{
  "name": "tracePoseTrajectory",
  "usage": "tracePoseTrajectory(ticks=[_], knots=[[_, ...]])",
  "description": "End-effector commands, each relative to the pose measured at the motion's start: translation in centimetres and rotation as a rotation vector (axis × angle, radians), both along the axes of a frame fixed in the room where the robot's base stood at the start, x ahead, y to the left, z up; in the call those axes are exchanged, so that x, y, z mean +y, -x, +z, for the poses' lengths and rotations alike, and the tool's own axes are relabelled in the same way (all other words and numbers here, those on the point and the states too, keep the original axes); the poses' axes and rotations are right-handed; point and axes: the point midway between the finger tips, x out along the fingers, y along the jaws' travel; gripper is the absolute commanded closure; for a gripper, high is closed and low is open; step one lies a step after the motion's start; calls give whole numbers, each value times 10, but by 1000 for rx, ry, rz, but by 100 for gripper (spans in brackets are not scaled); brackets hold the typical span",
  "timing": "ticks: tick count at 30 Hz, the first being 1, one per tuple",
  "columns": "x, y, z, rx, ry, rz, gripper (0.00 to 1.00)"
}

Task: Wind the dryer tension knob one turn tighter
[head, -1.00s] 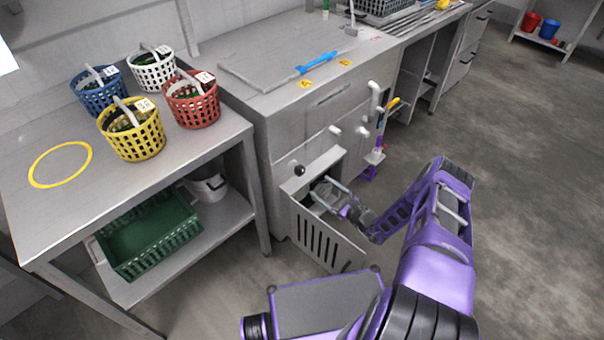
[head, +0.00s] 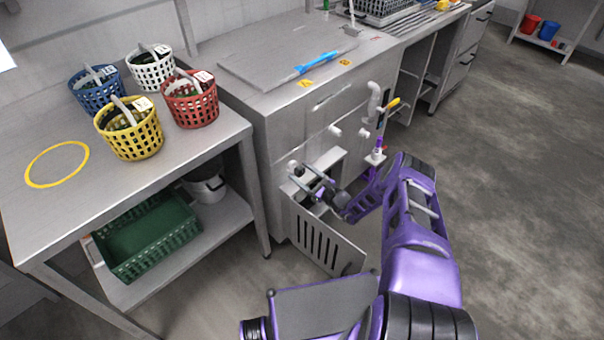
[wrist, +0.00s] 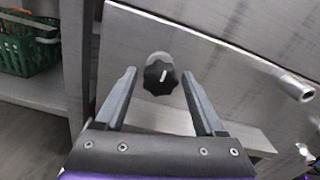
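The dryer tension knob (wrist: 160,76) is black and scalloped with a white pointer line, on a pale round collar on the steel cabinet front. The pointer leans slightly right of upright in the wrist view. My gripper (wrist: 158,72) is open, with one finger on each side of the knob in the picture and a gap at both sides. I cannot tell whether the fingertips reach as far as the knob.
A slatted flap (head: 320,243) hangs open below my gripper. White pipe fittings (head: 374,98) stick out to the right, one also in the wrist view (wrist: 296,86). A steel table (head: 100,185) with several baskets stands left. Open floor (head: 510,200) lies right.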

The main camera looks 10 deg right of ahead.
Motion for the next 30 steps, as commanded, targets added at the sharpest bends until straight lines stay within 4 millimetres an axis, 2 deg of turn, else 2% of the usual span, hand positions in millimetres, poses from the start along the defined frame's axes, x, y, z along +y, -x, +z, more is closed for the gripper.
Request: tracePoseTrajectory(ticks=[1, 2, 11, 20, 30], knots=[[0, 0, 0, 0, 0, 0, 40], [0, 0, 0, 0, 0, 0, 45], [0, 0, 0, 0, 0, 0, 99], [0, 0, 0, 15, -22, 0, 100], [-1, 0, 1, 123, -189, -2, 100]])
